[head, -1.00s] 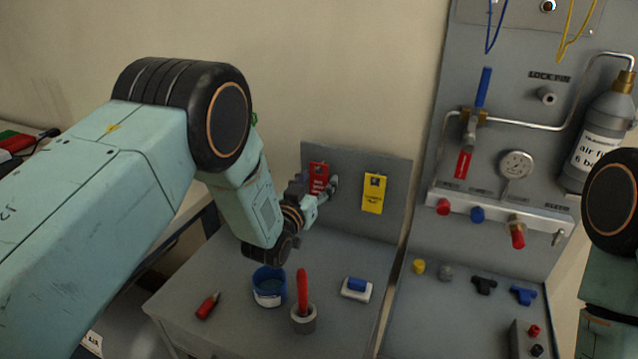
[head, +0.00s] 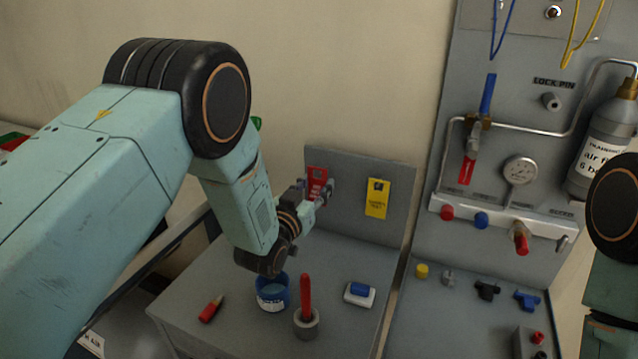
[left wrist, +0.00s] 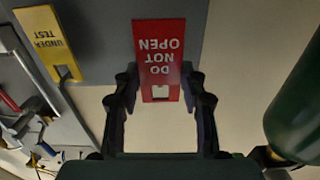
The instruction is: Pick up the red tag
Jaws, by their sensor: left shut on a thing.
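The red tag (head: 317,174) is at the upper left of the small upright grey board (head: 345,212). In the left wrist view the red tag (left wrist: 160,40) reads "DO NOT OPEN", upside down, with a pale slot near its end. My left gripper (head: 316,190) is at the tag's lower part in the head view. In the left wrist view my left gripper (left wrist: 160,85) is shut on the tag's slotted end, one finger on each side. I cannot tell whether the tag still touches the board. My right gripper is out of view.
A yellow tag (head: 377,198) hangs on the board to the right. On the bench stand a blue cup (head: 272,292), a grey holder with a red marker (head: 305,297), and a blue-and-white block (head: 359,293). The valve panel (head: 430,240) is farther right.

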